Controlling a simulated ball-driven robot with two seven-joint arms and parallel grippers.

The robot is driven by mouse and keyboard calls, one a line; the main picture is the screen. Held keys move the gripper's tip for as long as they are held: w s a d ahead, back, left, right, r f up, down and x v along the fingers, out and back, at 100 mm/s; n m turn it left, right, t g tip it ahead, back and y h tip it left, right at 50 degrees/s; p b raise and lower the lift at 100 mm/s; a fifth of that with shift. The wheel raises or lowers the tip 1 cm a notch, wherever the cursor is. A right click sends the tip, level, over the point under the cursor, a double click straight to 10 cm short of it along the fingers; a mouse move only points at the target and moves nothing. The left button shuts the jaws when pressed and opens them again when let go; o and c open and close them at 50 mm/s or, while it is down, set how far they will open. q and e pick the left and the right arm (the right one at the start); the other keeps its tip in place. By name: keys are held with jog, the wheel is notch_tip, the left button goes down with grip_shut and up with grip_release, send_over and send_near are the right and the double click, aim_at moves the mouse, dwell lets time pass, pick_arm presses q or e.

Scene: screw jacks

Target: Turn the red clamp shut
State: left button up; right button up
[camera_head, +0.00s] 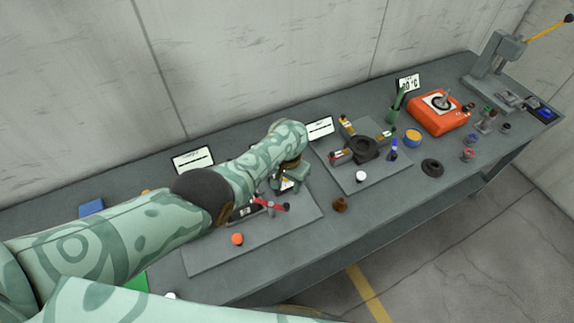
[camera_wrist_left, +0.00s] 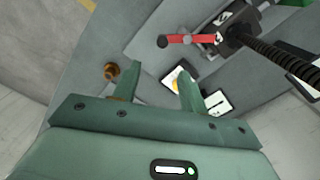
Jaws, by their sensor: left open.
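The red clamp's handle (camera_head: 270,205) shows as a small red cross-shaped lever on a grey plate (camera_head: 215,258), just below my left wrist. In the left wrist view the red handle (camera_wrist_left: 195,39) has a dark end knob and joins a dark block beside a black threaded screw (camera_wrist_left: 285,62). My left gripper (camera_head: 290,182) hangs over the plate, to the upper right of the handle. My arm hides part of the clamp. My right gripper is not visible.
An orange knob (camera_head: 237,239) stands on the plate. A second plate with a black round three-armed fixture (camera_head: 362,149) is to the right, with a brown nut (camera_head: 340,204) between. An orange box (camera_head: 440,112) and a lever press (camera_head: 495,68) stand farther right.

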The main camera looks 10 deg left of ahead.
pick_arm(q)
notch_tip(320, 180, up, 4)
jog(key=shift+a+f+p, duration=0.1)
jog(key=shift+p, duration=0.25)
dwell(0.4)
